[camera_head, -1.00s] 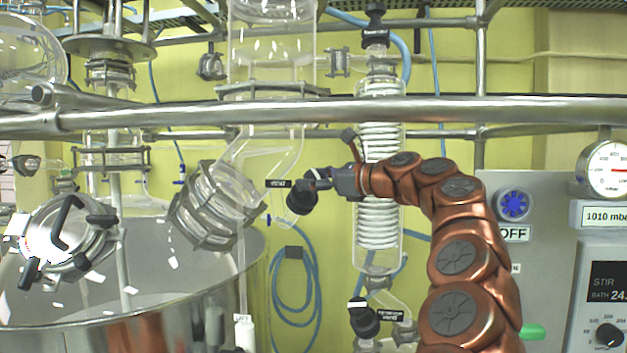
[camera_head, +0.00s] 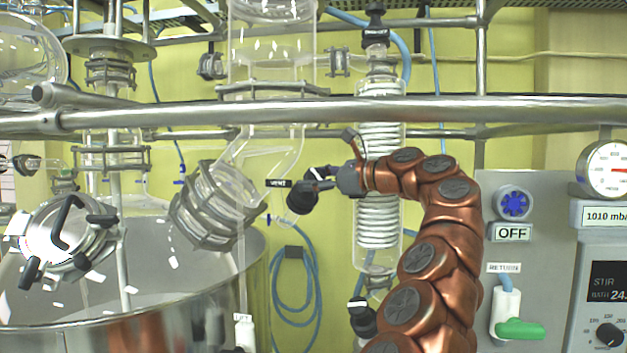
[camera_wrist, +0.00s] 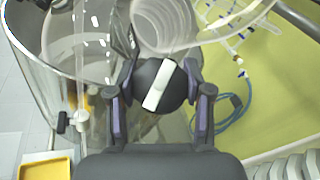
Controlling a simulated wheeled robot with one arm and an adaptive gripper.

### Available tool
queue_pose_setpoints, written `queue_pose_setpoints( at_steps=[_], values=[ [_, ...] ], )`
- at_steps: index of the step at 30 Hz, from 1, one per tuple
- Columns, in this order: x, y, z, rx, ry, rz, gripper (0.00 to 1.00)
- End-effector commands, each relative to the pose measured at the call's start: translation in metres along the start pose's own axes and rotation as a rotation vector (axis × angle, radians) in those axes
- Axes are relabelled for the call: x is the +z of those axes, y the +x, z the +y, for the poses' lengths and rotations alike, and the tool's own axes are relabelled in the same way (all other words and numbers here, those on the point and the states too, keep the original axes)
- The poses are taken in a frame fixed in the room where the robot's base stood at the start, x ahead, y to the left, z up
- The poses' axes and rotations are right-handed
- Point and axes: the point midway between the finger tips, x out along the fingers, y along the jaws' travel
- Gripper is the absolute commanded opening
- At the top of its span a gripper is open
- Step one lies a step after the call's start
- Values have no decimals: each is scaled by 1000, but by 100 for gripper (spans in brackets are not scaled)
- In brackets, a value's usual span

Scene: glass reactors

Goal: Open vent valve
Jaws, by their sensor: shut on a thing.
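The vent valve has a round black knob (camera_head: 301,197) below a small black "VENT" label (camera_head: 278,183), on the glass piece at the middle of the head view. In the wrist view the knob (camera_wrist: 160,86) shows face-on, with a white bar across it, tilted from upper right to lower left. My gripper (camera_head: 325,180) reaches it from the right. In the wrist view the fingers of my gripper (camera_wrist: 160,90) are on both sides of the knob, shut on it. The fingers partly hide the knob in the head view.
A steel rail (camera_head: 350,110) crosses in front, above my arm. A glass coil condenser (camera_head: 378,225) stands behind my wrist. A control panel (camera_head: 545,260) with a gauge stands at right. A blue hose (camera_head: 273,300) hangs below the valve.

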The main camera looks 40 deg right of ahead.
Motion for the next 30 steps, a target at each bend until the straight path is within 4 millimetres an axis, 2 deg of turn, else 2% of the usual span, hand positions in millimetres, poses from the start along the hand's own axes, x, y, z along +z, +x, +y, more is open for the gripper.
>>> queue_pose_setpoints(
  at_steps=[14, 15, 22, 30],
  values=[
    [0, 0, 0, 2, -4, -1, 15],
    [1, 0, 0, 2, -4, -1, 52],
    [0, 0, 0, 2, -3, 0, 76],
    [0, 0, 0, 2, -3, 0, 76]
  ],
)
